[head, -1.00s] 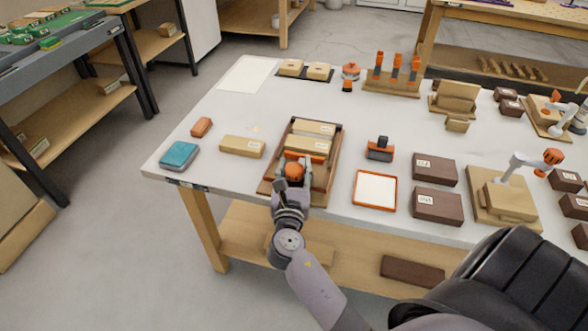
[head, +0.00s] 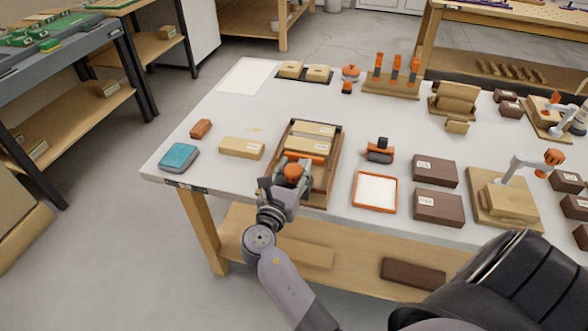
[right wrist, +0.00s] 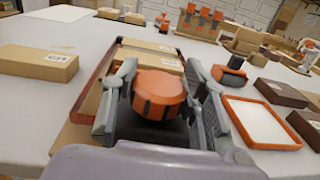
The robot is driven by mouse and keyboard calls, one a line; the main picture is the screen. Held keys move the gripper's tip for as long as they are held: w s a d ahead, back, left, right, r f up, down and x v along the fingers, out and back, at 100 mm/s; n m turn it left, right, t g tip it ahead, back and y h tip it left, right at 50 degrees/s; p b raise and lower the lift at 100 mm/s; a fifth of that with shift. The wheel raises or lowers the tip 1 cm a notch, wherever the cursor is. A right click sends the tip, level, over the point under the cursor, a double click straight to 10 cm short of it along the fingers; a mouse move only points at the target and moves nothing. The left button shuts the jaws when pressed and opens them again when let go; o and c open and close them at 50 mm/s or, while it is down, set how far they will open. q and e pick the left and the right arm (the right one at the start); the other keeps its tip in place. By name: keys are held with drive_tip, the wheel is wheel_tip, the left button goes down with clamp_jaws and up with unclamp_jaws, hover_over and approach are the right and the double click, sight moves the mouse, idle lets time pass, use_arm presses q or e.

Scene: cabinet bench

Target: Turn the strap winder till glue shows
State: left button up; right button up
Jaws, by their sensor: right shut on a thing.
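The strap winder has an orange ribbed knob (head: 293,171) at the near end of a wooden clamping tray (head: 334,160) with dark side rails. Two light wooden blocks, a far one (head: 314,129) and a near one (head: 306,145), lie in the tray, with an orange strip across the near end. My right gripper (head: 284,180) is shut on the knob from the near side. In the right wrist view the knob (right wrist: 158,92) sits between the grey fingers (right wrist: 160,104). The block seam is too small to tell whether glue shows. My left gripper is out of view.
Left of the tray are a light block (head: 242,148), a teal pad (head: 179,156) and a small orange-brown block (head: 201,128). To the right are an orange-rimmed white tray (head: 375,204), a black-and-orange tool (head: 380,151) and dark boxes (head: 437,206). Bare tabletop lies between them.

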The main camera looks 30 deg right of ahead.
drive_tip(key=o, duration=1.2)
drive_tip(key=shift+c, duration=0.2)
